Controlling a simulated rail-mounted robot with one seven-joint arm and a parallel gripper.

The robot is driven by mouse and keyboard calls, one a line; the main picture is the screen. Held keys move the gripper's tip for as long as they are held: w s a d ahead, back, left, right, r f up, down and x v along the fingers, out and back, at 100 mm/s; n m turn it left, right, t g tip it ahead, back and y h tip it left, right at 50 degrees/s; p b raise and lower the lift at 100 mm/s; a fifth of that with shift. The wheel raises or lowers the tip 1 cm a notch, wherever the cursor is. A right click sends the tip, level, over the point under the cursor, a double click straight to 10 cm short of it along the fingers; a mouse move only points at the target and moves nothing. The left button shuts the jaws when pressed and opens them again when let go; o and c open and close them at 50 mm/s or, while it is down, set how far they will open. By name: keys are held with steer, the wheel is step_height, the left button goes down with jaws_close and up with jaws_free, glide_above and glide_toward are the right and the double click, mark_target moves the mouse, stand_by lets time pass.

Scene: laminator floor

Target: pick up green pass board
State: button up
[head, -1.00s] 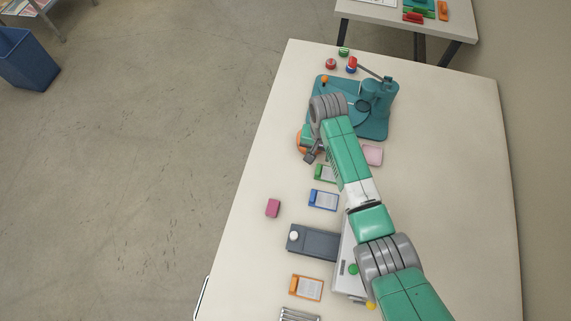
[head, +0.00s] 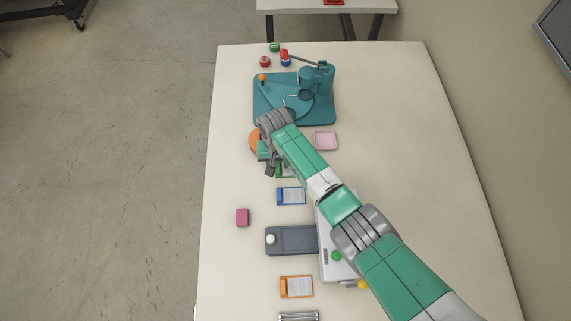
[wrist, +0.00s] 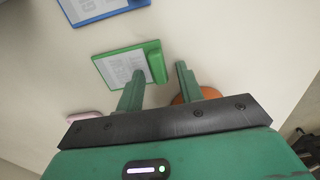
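The green pass board (wrist: 122,66) lies flat on the table in the wrist view, with a white printed sheet and a raised green bar (wrist: 157,62) along its right edge. In the head view the board (head: 285,171) is partly hidden by my arm. My gripper (wrist: 158,78) is open and empty, with its fingertips close to the board's bar end, one to each side of it in the picture. I cannot tell the height of the fingertips above the table. In the head view my gripper (head: 269,166) is just left of the board.
A blue board (head: 291,196) lies close to the green one. An orange round object (head: 255,141) and a pink tray (head: 325,140) are nearby. A teal machine (head: 320,105) stands behind, a grey device (head: 292,240) in front. The table's right side is clear.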

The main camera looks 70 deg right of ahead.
mark_target(278, 164)
jaws_close()
step_height(278, 164, up, 10)
steer(key=p, duration=0.2)
